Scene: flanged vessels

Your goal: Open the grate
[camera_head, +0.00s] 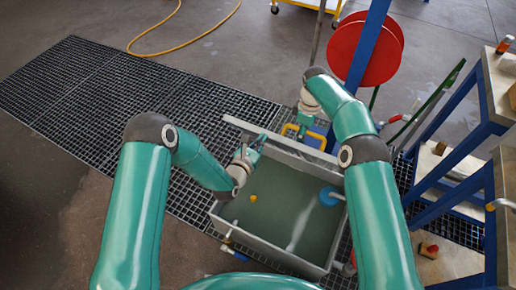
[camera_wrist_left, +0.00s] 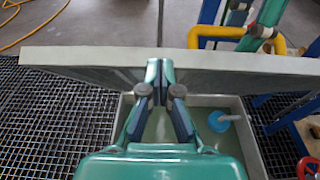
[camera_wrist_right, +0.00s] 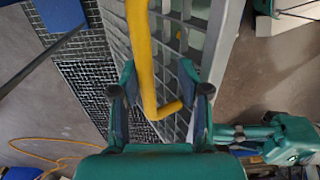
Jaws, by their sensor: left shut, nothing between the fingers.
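The grate is raised over the tank; its pale grey edge (camera_head: 282,143) runs along the back of the open tank, and it shows as a tilted panel in the left wrist view (camera_wrist_left: 90,62). Its bars show in the right wrist view (camera_wrist_right: 181,75). A yellow bent handle (camera_wrist_right: 143,60) is on the grate. My left gripper (camera_head: 260,141) is shut and empty, its tips (camera_wrist_left: 160,68) at the grate's near face; contact is unclear. My right gripper (camera_wrist_right: 160,92) has its fingers apart, with the yellow handle between them, not clamped.
The open tank (camera_head: 216,213) holds greenish water, a yellow ball (camera_head: 253,198) and a blue round float (camera_head: 331,196). Dark floor grating (camera_head: 75,85) lies left and behind. A red reel (camera_head: 365,50) on a blue post stands behind; a blue-framed bench (camera_head: 460,160) is at right.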

